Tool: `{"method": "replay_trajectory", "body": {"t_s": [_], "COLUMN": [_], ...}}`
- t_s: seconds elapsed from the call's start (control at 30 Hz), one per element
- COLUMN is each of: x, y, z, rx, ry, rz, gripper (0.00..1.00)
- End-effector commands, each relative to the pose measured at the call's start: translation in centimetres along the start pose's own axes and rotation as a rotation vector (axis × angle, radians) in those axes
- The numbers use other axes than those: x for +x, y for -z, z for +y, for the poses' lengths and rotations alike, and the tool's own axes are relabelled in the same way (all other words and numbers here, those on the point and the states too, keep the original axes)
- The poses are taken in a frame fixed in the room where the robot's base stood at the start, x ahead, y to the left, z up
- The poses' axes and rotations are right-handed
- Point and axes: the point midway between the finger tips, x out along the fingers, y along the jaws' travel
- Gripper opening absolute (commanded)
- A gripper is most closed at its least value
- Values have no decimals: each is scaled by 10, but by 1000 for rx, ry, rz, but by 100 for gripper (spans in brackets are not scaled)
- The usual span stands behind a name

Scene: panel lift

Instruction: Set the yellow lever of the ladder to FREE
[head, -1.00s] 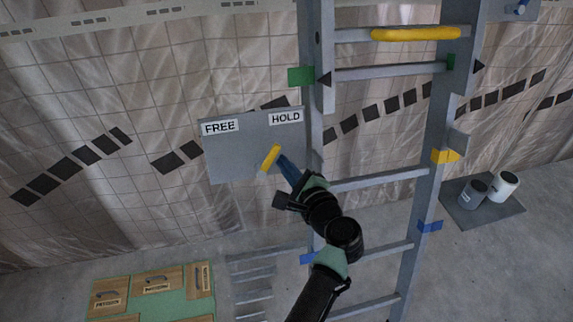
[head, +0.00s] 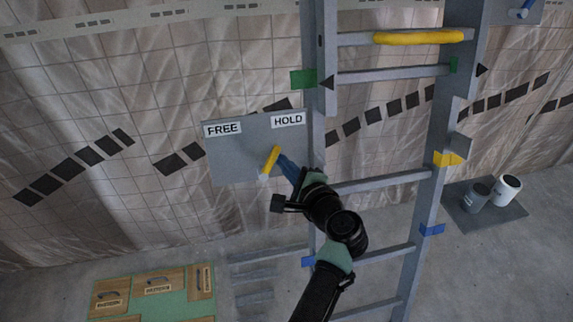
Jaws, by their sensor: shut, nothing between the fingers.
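The yellow lever (head: 271,159) sits on a grey plate (head: 230,165) fixed at the left side of the ladder (head: 432,195). The lever tilts up and to the right, towards the HOLD label (head: 288,120). The FREE label (head: 222,129) is at the plate's upper left. My gripper (head: 280,160) is shut, with its blue fingers right beside the lever on its right side. I cannot tell whether the fingertips touch the lever. The lever's lower end is partly hard to make out near the fingers.
A yellow bar (head: 418,37) lies along an upper rung. Two cans stand on a dark mat (head: 484,219) at the right. Wooden boxes (head: 158,284) lie on a green mat at the lower left. The wall behind is draped in clear sheeting.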

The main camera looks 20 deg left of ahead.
Motion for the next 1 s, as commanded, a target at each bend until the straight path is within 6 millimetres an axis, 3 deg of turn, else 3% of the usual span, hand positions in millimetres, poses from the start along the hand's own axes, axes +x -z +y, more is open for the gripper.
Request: {"method": "replay_trajectory", "body": {"t_s": [0.53, 1.0], "x": [6, 12], "y": [-26, -48], "z": [-10, -6], "rx": [-439, -834], "ry": [-108, -207], "rz": [-5, -3], "gripper": [0, 0]}}
